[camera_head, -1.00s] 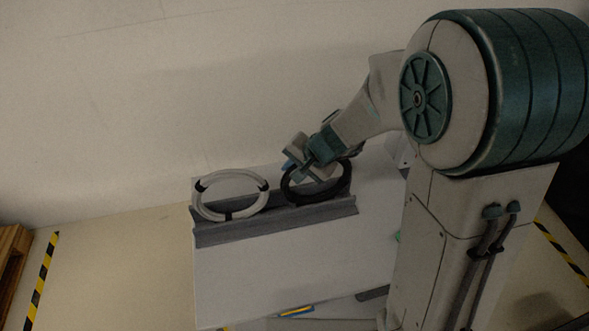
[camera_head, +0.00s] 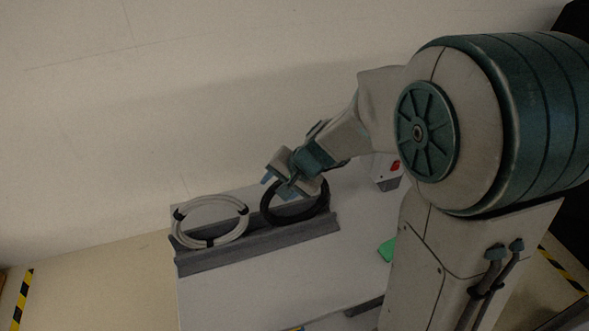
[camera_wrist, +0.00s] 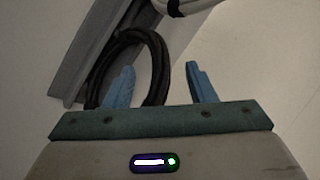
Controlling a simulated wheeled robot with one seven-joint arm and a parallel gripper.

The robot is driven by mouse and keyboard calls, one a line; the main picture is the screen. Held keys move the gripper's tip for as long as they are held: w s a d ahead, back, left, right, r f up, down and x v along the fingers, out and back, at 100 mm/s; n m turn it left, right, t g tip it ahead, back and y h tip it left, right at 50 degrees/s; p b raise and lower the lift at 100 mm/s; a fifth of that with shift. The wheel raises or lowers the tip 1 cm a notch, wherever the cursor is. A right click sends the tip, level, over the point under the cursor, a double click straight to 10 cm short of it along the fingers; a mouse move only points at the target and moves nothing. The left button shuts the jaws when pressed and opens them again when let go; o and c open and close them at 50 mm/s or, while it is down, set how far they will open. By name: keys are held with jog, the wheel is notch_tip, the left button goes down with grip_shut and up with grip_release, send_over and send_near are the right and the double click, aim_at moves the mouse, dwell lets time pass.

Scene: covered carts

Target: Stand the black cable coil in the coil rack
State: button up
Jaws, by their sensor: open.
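The black cable coil (camera_head: 324,205) stands in the right part of the grey coil rack (camera_head: 255,245), leaning a little, in the head view. In the wrist view the black coil (camera_wrist: 165,75) also shows, with its lower edge in the channel of the rack (camera_wrist: 90,40). My gripper (camera_head: 276,185) is at the coil's upper edge in the head view. In the wrist view my gripper (camera_wrist: 160,85) has its two blue fingers wide apart. The left finger overlaps the coil in the picture; I cannot tell whether it touches. Part of the coil is hidden behind my gripper.
A white coil with black ties (camera_head: 182,236) stands in the rack's left part, close to the black one. The rack is on a pale cart top (camera_head: 270,290). A green item (camera_head: 387,250) and a box with a red button (camera_head: 388,170) are at the right. A wall is behind.

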jog(key=v, duration=1)
jog(key=shift+p, duration=0.35)
jog(key=shift+r, duration=0.1)
